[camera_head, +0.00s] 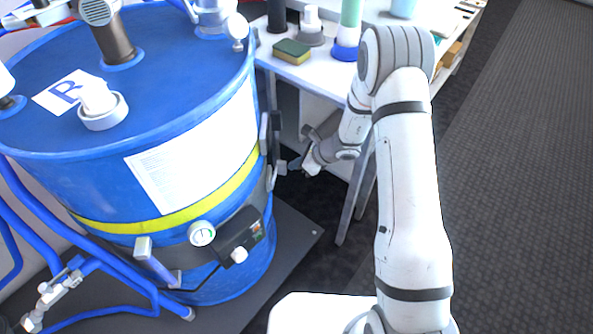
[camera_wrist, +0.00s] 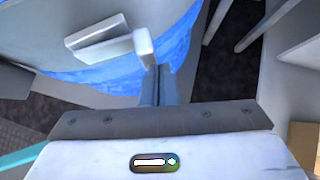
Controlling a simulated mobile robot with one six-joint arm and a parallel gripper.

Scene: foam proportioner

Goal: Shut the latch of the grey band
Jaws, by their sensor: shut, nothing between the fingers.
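The blue drum (camera_head: 110,185) stands at the left of the head view, with the grey band (camera_head: 180,257) around it below a yellow stripe. Grey latch parts (camera_head: 271,177) stick out at the drum's right side. In the wrist view a grey latch plate (camera_wrist: 98,42) and a pale block (camera_wrist: 144,47) stand out in front of the blue wall. My gripper (camera_head: 293,165) is right of these parts; its shut fingers (camera_wrist: 161,70) hold nothing and point at the pale block. I cannot tell whether they touch it. The latch's exact angle is unclear.
A round gauge (camera_head: 202,233) and a dark box (camera_head: 240,232) sit on the drum's front. A white table (camera_head: 385,22) with a sponge (camera_head: 291,51) and bottles stands behind my arm, its legs close to my gripper. Blue pipes (camera_head: 95,262) run at left. Open floor (camera_head: 520,180) lies at right.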

